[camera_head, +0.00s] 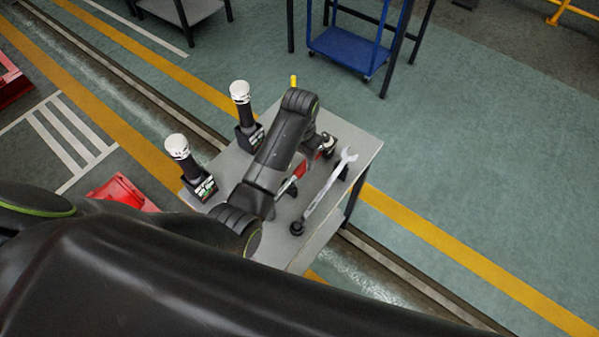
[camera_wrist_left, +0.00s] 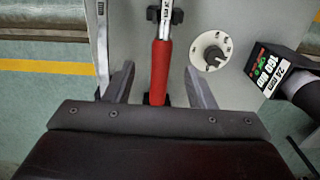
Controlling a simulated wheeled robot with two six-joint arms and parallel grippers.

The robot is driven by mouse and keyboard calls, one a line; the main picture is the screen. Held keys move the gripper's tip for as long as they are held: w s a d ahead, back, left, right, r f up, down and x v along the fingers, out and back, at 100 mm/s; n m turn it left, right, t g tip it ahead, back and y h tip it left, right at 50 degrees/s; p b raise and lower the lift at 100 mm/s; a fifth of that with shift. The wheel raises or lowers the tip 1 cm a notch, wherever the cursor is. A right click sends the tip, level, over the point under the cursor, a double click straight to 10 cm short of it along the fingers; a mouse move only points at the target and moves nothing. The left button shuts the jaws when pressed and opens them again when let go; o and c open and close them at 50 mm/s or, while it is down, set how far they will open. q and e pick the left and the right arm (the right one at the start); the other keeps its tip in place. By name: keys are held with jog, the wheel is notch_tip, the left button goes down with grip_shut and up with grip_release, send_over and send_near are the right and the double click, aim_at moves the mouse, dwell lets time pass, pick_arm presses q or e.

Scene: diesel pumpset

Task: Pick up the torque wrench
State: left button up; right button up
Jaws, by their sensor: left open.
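The torque wrench has a red grip and a silver shaft. In the wrist view its red grip (camera_wrist_left: 160,68) runs upright between the two fingers of my left gripper (camera_wrist_left: 160,82). The fingers are open, with a gap on each side of the grip. In the head view part of the red grip (camera_head: 300,169) shows on the small grey table (camera_head: 362,150), and my left arm covers much of the rest. My left gripper (camera_head: 325,146) is over the table there, its fingertips mostly hidden. My right gripper is not in view.
A silver open-end spanner (camera_head: 325,190) lies beside the torque wrench on black supports. Two white-topped black tools (camera_head: 240,92) (camera_head: 178,147) stand in holders at the table's left.

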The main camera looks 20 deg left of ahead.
aim_at(299, 170)
pick_arm(q)
jog(key=shift+a+f+p, duration=0.15)
jog(key=shift+f+p, duration=0.5)
jog(key=shift+f, duration=3.35)
jog(key=shift+r, duration=0.1)
grip_shut()
